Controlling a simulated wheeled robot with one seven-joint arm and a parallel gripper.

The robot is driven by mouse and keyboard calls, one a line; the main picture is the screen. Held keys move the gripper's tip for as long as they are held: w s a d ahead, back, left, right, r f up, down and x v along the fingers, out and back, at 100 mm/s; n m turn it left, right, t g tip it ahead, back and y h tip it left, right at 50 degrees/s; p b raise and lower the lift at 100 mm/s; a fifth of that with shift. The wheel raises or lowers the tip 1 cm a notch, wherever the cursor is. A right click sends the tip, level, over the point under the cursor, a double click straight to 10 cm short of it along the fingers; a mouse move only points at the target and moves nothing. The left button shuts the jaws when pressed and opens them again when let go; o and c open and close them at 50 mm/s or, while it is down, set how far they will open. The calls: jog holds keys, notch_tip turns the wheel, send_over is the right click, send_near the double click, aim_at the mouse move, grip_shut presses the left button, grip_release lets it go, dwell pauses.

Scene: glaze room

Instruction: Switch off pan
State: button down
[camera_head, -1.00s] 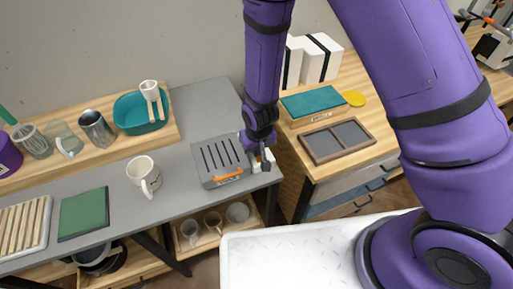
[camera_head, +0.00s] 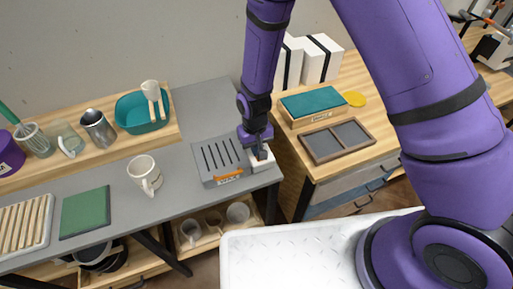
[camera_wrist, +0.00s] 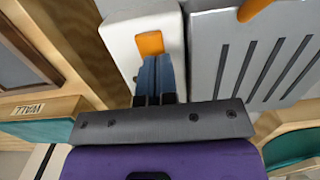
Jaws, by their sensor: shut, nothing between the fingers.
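A small white box (camera_head: 262,164) sits at the right end of the grey counter, beside a grey slotted unit (camera_head: 208,172) with an orange strip on its front. In the wrist view the white box (camera_wrist: 121,38) carries an orange rocker or button (camera_wrist: 149,43). I cannot tell which part is called the pan. My gripper (camera_head: 257,153) is over the white box, pointing down. In the wrist view my gripper (camera_wrist: 160,62) is shut and empty, its tips right at the near edge of the orange button. Whether they touch it is unclear.
The slotted unit (camera_wrist: 230,60) stands close beside the box. A white mug (camera_head: 143,173) and a green mat (camera_head: 84,212) are further left on the counter. A wooden bench with a two-part tray (camera_head: 313,149) and a teal-topped box (camera_head: 312,102) is to the right.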

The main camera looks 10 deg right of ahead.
jog(key=shift+s+f, duration=0.25)
jog(key=shift+f, duration=0.15)
jog(key=shift+s+d, duration=0.2)
jog(key=shift+s, duration=0.4)
jog(key=r, duration=0.1)
jog(key=w+r, duration=0.1)
jog(key=r, duration=0.3)
jog(key=shift+w+a, duration=0.25)
jog(key=shift+w, duration=0.1)
notch_tip(320, 180, up, 10)
jog(key=shift+w, duration=0.35)
jog(key=shift+f, duration=0.1)
